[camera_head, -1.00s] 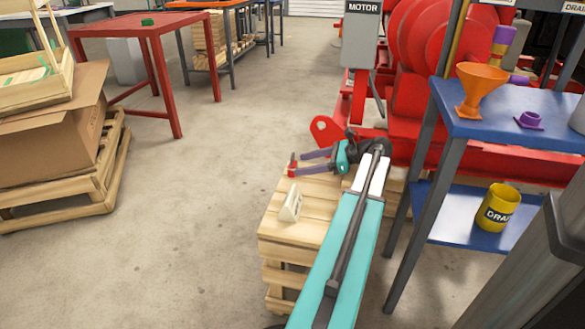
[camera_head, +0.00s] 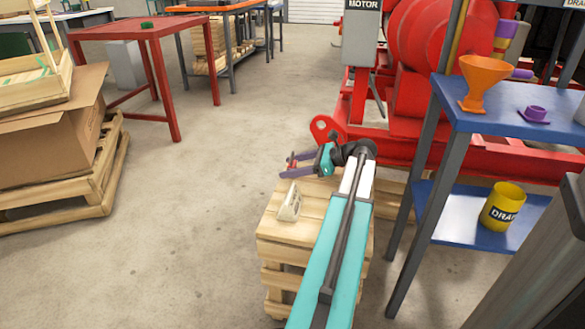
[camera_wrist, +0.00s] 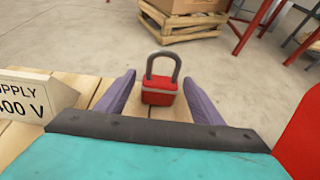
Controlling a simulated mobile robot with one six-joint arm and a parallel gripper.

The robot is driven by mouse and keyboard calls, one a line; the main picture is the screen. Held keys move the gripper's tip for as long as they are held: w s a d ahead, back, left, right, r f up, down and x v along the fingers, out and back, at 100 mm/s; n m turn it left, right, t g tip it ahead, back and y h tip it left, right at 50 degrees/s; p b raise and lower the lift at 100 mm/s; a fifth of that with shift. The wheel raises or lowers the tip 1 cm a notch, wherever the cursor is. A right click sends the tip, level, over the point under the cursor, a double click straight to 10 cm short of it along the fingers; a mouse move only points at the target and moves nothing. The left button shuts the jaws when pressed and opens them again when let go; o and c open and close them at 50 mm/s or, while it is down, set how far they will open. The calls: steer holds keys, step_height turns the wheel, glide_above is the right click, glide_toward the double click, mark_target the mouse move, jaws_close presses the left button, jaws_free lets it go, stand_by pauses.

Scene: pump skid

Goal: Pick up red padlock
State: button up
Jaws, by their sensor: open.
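The red padlock (camera_wrist: 160,91) has a dark grey shackle and stands upright on the wooden crate top, seen in the wrist view. It lies ahead of and between the two purple fingers of my gripper (camera_wrist: 161,95), with a gap on each side. In the head view my gripper (camera_head: 283,169) is over the far edge of the wooden crate (camera_head: 283,228). A bit of the padlock (camera_head: 291,160) shows red beside the fingertips there, mostly hidden. The jaws are open and hold nothing.
A cream sign block (camera_head: 290,203) stands on the crate close to my gripper; it shows at left in the wrist view (camera_wrist: 38,93). A red pump frame (camera_head: 460,150) lies behind, and a blue shelf (camera_head: 460,220) stands to the right. The floor left of the crate is clear.

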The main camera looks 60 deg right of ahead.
steer(key=c, duration=1.2)
steer(key=shift+r+p, duration=2.5)
steer(key=shift+r, duration=2.5)
